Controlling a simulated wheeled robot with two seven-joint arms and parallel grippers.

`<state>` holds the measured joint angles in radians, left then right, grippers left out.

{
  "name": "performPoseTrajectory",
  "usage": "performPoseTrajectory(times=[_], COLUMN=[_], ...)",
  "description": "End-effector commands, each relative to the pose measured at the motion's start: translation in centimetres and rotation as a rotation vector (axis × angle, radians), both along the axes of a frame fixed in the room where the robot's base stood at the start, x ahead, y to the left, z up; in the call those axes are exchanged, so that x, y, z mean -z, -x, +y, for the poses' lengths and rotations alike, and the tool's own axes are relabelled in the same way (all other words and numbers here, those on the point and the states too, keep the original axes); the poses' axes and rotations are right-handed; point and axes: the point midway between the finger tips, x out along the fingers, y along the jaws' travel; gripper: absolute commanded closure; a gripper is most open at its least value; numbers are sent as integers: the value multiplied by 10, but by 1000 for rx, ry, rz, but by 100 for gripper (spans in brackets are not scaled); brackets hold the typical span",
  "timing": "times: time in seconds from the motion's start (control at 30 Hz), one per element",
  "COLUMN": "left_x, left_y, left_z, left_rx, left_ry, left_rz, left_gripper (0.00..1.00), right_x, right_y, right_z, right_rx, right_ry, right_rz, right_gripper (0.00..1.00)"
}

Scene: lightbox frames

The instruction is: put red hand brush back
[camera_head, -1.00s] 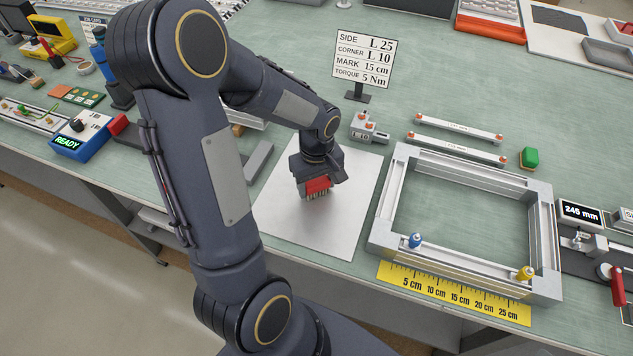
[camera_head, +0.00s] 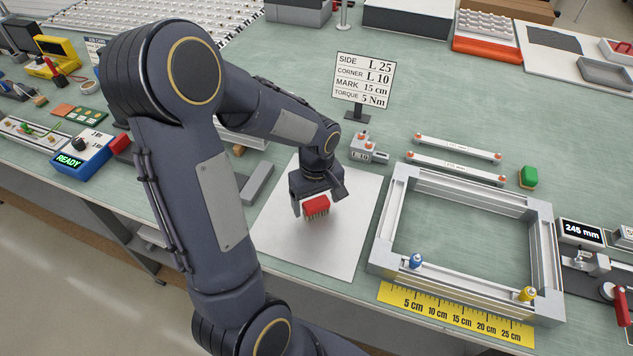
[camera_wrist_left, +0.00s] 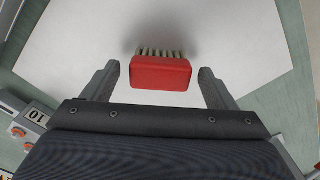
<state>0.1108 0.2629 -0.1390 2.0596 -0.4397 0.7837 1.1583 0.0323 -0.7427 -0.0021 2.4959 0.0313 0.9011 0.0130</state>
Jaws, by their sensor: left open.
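The red hand brush (camera_head: 316,206) is on the white sheet (camera_head: 290,243), its bristles toward the front edge of the table. It also shows in the left wrist view (camera_wrist_left: 160,74), with its bristles pointing away from my gripper's palm. My left gripper (camera_head: 312,205) is open just above and behind the brush. In the left wrist view its two fingers (camera_wrist_left: 160,82) stand one on each side of the brush, with a gap on both sides. My right gripper is not in view.
An aluminium frame (camera_head: 380,232) stands right of the sheet, with a yellow ruler (camera_head: 455,313) before it. A sign (camera_head: 362,82) stands behind. A grey bar (camera_head: 257,183) lies left of the sheet. A blue READY box (camera_head: 83,156) is farther left.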

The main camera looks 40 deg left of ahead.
Motion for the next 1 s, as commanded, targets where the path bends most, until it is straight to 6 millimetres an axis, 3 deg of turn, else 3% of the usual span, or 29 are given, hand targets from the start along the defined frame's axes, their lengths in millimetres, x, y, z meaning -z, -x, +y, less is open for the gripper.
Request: performPoseTrajectory(times=[0.4,0.67,0.77,1.0], left_x=[-87,-111,-121,-141], left_y=[-1,5,22,89], left_z=[0,-3,-14,-63], left_rx=[0,27,125,561], left_ry=[1,14,55,135], left_rz=[-5,-19,-76,-364], left_gripper=[20,20,20,20], right_x=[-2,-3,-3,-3], right_y=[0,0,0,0], right_z=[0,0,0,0], right_rx=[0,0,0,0], right_ry=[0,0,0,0], right_rz=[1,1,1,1], right_gripper=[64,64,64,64])
